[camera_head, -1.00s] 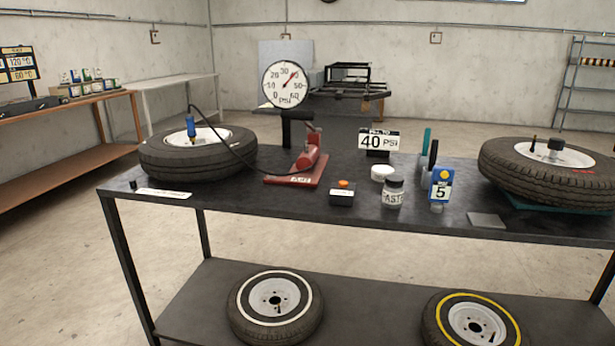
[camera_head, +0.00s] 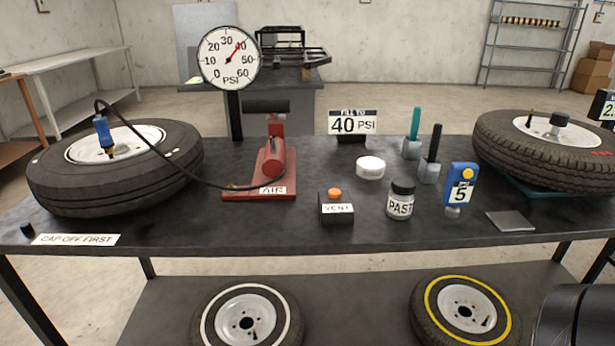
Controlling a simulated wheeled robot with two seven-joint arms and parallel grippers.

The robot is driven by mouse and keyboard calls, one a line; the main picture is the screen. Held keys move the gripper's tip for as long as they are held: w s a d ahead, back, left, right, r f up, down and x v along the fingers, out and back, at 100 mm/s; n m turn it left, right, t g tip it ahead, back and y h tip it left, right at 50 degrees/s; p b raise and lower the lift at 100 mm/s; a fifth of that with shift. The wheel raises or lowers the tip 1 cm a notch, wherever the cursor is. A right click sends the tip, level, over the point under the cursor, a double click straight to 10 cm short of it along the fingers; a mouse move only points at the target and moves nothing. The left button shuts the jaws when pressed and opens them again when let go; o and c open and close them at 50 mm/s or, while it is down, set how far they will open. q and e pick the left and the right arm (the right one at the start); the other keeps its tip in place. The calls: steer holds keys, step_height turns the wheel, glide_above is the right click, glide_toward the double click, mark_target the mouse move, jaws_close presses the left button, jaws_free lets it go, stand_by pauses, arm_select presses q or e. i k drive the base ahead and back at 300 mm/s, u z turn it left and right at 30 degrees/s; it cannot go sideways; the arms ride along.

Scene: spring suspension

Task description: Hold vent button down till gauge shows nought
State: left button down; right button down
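The vent button (camera_head: 335,193) is an orange cap on top of a small black box labelled VENT (camera_head: 336,208), near the front middle of the dark workbench. Nothing touches it. The round white gauge (camera_head: 228,58) stands on a black post at the back left of the bench. Its red needle points up and right, at about 40 PSI. A blue-handled chuck (camera_head: 104,136) sits on the left tyre (camera_head: 150,172), with a black hose running to the red air pump (camera_head: 265,172). Neither of my grippers is in view.
Behind and right of the vent box are a white tub (camera_head: 370,167), a PASTE jar (camera_head: 401,200), a blue gauge reading 5 (camera_head: 461,185) and two upright tools. A 40 PSI sign (camera_head: 352,124) stands behind. The bench front by the vent box is clear.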

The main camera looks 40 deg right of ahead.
mark_target(333, 193)
steer(key=z, duration=0.55)
steer(key=i, duration=0.85)
steer(key=z, duration=0.7)
